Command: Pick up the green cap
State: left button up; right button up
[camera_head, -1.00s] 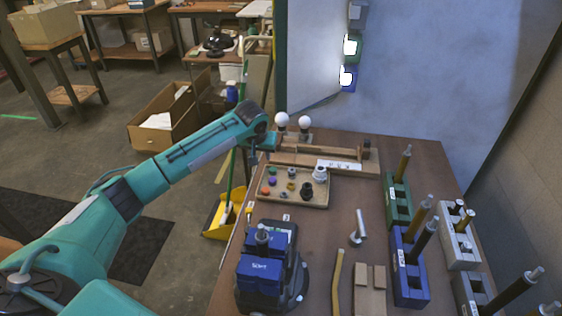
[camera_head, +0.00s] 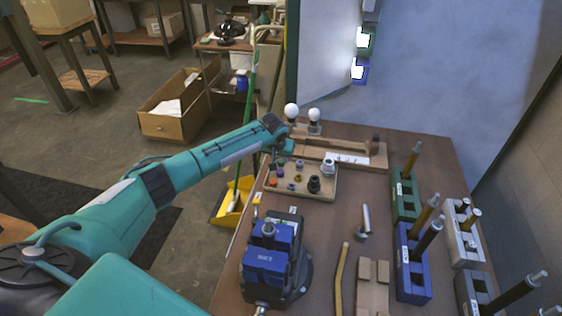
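The green cap (camera_head: 280,162) is a tiny green spot at the far left end of the small wooden parts tray (camera_head: 318,196). My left gripper (camera_head: 277,158) points down at that end of the tray, right by the cap, and partly covers it. At this size I cannot tell whether its fingers touch the cap or whether they are open or shut. My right gripper is not in view.
The tray also holds a purple cap (camera_head: 280,172), an orange cap (camera_head: 273,184) and a black socket (camera_head: 314,185). White bulbs (camera_head: 291,111) stand behind. A blue vise-like fixture (camera_head: 268,262) stands in front. Blue (camera_head: 412,285) and green (camera_head: 405,205) holders stand right.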

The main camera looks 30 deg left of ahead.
aim_at(281, 162)
pick_arm(q)
jog(key=shift+x, duration=1.1)
jog(key=shift+w+f, duration=0.15)
jog(key=shift+f, duration=0.2)
jog(key=c, duration=0.6)
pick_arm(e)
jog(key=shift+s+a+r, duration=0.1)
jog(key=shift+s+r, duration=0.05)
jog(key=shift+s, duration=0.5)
